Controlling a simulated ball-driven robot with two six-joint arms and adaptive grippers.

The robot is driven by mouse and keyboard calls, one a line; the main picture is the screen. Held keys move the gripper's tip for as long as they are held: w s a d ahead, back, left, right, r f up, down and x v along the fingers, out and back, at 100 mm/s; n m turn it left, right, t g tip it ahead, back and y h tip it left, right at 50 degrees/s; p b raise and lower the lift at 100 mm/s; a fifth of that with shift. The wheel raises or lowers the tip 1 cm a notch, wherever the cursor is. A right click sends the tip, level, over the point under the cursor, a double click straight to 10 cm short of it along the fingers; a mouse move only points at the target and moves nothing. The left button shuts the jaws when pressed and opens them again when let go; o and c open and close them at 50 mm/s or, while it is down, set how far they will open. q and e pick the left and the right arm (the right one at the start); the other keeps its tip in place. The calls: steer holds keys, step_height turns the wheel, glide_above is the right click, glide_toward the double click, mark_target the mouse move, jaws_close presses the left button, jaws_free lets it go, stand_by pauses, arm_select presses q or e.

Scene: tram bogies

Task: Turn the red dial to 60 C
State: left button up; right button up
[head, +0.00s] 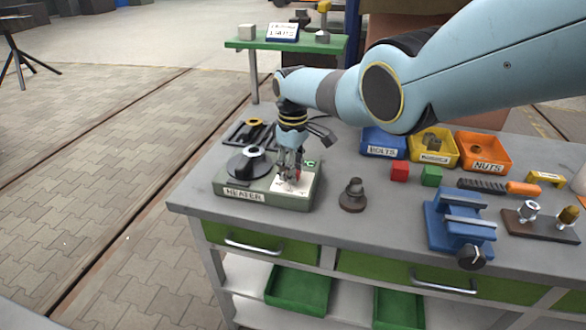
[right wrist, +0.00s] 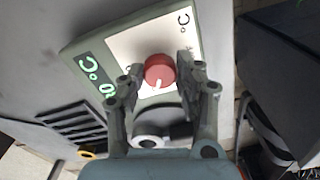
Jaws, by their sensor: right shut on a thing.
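The heater (head: 224,199) is a grey-green box labelled HEATER at the left of the bench, with a round black plate on top. Its red dial (right wrist: 159,69) sits on a white panel (right wrist: 128,46); only a little red shows in the head view (head: 297,176). My right gripper (head: 291,165) points down at the dial. In the right wrist view my right gripper (right wrist: 160,82) has a finger on each side of the dial and is shut on it. The dial's white mark points toward the bottom of that view. A display with green characters (right wrist: 97,75) is partly hidden. My left gripper is not in view.
Right of the heater stand a dark knobbed part (head: 353,195), a red block (head: 399,171), a green block (head: 431,176) and a blue vise (head: 459,222). Blue, yellow and orange bins (head: 483,152) line the back. A black rack (head: 249,133) lies behind the heater.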

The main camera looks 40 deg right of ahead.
steer(key=o, duration=1.1)
steer(key=shift+o, duration=0.2)
step_height(320, 180, up, 12)
